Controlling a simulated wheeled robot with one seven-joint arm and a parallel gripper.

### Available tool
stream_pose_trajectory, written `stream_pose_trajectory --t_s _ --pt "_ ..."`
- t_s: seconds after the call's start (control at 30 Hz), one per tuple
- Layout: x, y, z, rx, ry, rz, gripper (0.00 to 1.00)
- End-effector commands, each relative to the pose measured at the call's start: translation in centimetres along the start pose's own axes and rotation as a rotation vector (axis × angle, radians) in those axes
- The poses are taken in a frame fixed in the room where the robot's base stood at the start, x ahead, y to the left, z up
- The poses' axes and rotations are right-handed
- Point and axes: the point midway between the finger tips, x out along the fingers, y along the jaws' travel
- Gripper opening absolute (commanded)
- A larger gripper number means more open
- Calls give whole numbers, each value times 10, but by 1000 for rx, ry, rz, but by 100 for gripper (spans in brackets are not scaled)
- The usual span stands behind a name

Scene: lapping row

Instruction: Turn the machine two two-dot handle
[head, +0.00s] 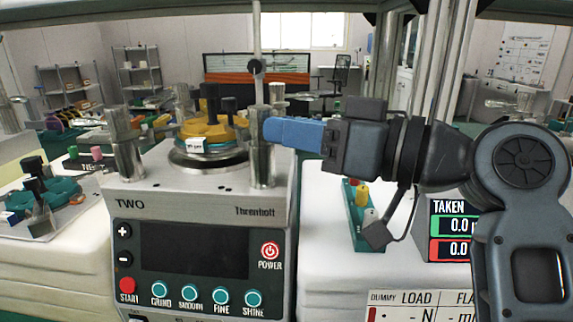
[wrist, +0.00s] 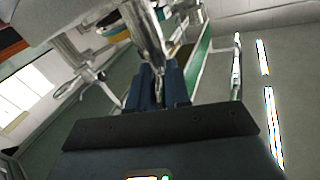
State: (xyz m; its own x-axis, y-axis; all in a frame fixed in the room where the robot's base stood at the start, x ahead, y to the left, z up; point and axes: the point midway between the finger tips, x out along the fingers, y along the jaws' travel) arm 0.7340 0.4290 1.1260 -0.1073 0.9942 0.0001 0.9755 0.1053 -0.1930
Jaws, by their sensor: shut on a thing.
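Machine two (head: 200,222) stands in the middle of the head view, with "TWO" on its front. Upright metal handles stand around its round lapping plate (head: 205,160). My gripper (head: 268,131), with blue fingers, reaches in from the right at the front right handle (head: 262,165). In the wrist view, my gripper (wrist: 160,80) is shut on this metal handle (wrist: 143,35), which stands between the blue fingers. The front left handle (head: 127,145) stands free. Small dark marks are on the top near the handles, too small to count surely. The fingers hide part of the gripped handle.
A yellow part (head: 208,130) sits on the plate, close left of the gripped handle. A thin upright rod (head: 257,35) rises behind my fingertips. A teal block with coloured knobs (head: 360,215) and a readout box (head: 452,230) stand on the white bench at right, below my arm.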

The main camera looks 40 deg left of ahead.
Motion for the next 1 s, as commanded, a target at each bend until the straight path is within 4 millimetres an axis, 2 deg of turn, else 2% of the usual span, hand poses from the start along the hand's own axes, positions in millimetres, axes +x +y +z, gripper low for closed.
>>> stream_pose_trajectory --t_s 0.1,0.5,1.0 --pt "0 8 3 1 -21 -102 0" --pt "2 14 -1 3 -72 -365 0" --pt "3 14 -2 2 -90 -450 0"
